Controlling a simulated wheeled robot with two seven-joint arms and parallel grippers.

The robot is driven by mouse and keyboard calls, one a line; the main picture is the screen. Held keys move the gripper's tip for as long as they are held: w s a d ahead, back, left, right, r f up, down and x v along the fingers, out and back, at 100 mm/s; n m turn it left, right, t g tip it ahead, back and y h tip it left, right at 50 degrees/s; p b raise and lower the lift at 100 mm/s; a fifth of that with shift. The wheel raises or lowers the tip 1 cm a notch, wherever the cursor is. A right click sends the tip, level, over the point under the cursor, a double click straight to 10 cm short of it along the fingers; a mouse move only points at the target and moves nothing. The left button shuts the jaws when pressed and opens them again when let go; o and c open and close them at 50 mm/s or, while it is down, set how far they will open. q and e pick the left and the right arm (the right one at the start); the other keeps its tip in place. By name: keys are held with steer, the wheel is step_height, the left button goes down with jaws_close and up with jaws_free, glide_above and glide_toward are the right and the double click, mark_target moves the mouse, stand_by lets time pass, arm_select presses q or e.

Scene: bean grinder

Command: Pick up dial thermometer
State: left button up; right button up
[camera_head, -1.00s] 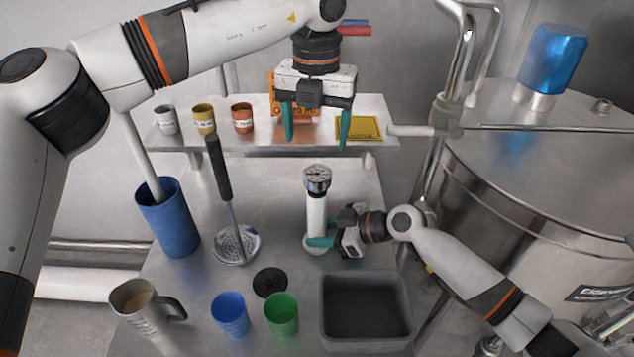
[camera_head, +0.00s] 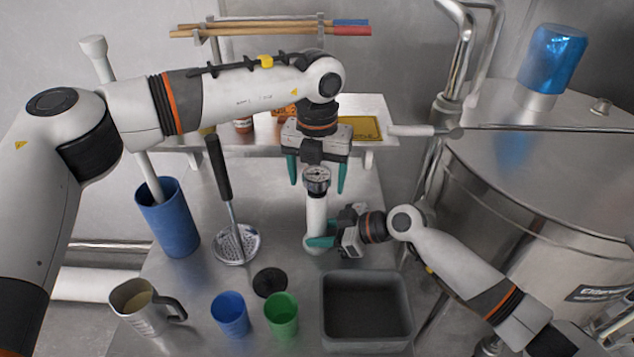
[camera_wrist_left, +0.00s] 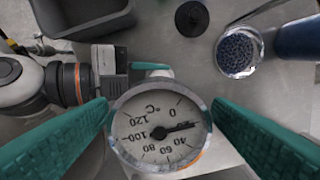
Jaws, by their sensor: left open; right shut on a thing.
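The dial thermometer (camera_head: 317,175) shows its round silver face at the top of an upright white cylinder (camera_head: 316,215). In the left wrist view its dial (camera_wrist_left: 158,128), marked in °C, faces my camera between the two teal fingers. My left gripper (camera_head: 317,185) is open above and around the dial, pointing down, with one finger on each side and gaps showing. My right gripper (camera_head: 318,241) is shut on the lower part of the white cylinder from the right. The thermometer's stem is hidden.
A dark grey bin (camera_head: 366,310), a green cup (camera_head: 282,316), a blue cup (camera_head: 230,314) and a black lid (camera_head: 270,282) stand in front. A strainer (camera_head: 237,244), a tall blue container (camera_head: 168,218) and a mug (camera_head: 143,306) are to the left. A shelf (camera_head: 376,150) is behind.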

arm_select(q)
steer(key=c, duration=1.1)
steer(key=shift+r, duration=0.1)
step_height(320, 180, up, 18)
arm_select(e)
steer(key=o, duration=0.8)
steer(key=shift+d, duration=0.1)
